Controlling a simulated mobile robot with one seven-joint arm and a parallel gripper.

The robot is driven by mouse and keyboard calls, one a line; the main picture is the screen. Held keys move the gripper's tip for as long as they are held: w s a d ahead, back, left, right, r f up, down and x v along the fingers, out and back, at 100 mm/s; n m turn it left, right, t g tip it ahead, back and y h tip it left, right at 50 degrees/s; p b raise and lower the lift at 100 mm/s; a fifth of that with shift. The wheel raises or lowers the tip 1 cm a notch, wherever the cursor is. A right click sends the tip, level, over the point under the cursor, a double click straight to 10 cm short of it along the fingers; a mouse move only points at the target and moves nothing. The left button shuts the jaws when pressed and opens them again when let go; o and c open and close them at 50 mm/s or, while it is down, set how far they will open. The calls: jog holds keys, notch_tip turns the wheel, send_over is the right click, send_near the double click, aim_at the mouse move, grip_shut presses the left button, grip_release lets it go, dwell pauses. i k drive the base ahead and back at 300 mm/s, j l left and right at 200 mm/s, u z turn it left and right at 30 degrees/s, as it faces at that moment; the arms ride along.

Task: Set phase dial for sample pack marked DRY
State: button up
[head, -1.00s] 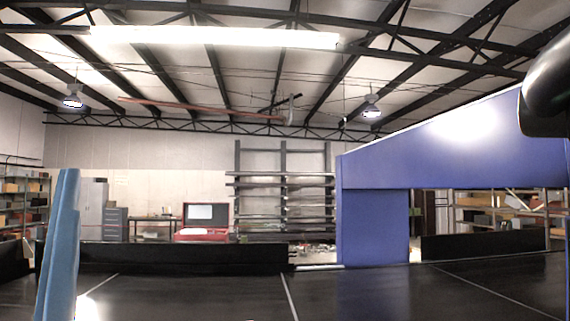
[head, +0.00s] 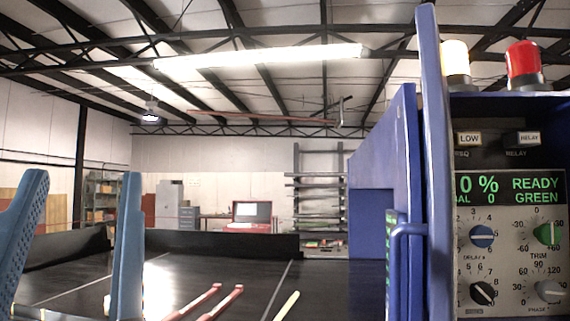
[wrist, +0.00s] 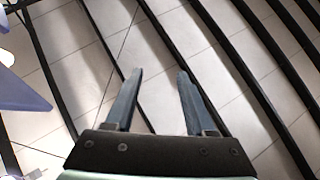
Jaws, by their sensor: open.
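My gripper (head: 85,178) is at the far left, two light-blue fingers pointing up, well apart from the panel. In the wrist view my gripper (wrist: 160,75) is open and empty, with ceiling panels and beams behind it. No sample pack or DRY mark can be made out.
Red strips (head: 222,302) lie low over the black conveyor (head: 240,270).

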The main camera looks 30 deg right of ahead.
aim_at(549, 290)
jog(key=k+l+z, duration=0.15)
jog(key=l+z, duration=0.2)
jog(key=l, duration=0.2)
jog(key=l+z, duration=0.3)
jog(key=l, duration=0.65)
